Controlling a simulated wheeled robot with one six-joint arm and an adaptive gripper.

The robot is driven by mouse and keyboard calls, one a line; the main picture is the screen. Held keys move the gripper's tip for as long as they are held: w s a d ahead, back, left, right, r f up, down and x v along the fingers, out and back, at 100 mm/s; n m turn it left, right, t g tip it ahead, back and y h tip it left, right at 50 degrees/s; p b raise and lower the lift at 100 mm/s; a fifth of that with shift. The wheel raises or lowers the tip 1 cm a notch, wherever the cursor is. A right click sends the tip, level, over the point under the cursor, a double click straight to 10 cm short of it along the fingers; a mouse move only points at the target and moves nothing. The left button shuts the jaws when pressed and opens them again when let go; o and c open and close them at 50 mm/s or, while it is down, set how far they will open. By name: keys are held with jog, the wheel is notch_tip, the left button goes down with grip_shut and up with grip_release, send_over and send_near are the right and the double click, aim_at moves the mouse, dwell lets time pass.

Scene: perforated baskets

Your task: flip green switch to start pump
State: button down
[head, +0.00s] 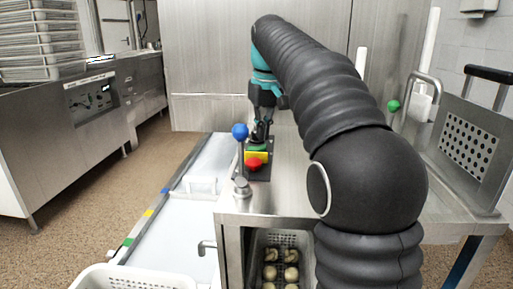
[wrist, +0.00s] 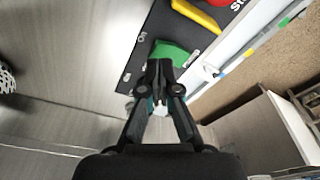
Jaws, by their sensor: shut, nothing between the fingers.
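The green switch (wrist: 172,50) sits on a black panel (wrist: 136,60) with white lettering in the wrist view. In the head view a little of the green switch (head: 257,147) shows behind a yellow part. My gripper (wrist: 160,68) is shut and empty, pointing down at the panel. Its fingertips overlap the near edge of the green switch in the wrist view; I cannot tell whether they touch it. In the head view my gripper (head: 262,132) stands just above and behind the switch, and hides part of the panel.
A yellow part (head: 257,156) and a red button (head: 254,164) share the panel. A blue-knobbed lever (head: 240,132) stands to its left, a green-knobbed lever (head: 393,106) to the far right. A white conveyor (head: 180,227) runs along the left. A white basket (head: 130,276) is at the front.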

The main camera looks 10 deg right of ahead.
aim_at(263, 147)
jog(key=shift+f+b, duration=0.7)
jog(key=shift+f, duration=0.45)
dwell(0.7)
jog(key=shift+r, duration=0.1)
notch_tip(263, 147, up, 5)
jog(key=p, duration=0.5)
jog(key=shift+p, duration=0.3)
jog(key=shift+r, duration=0.95)
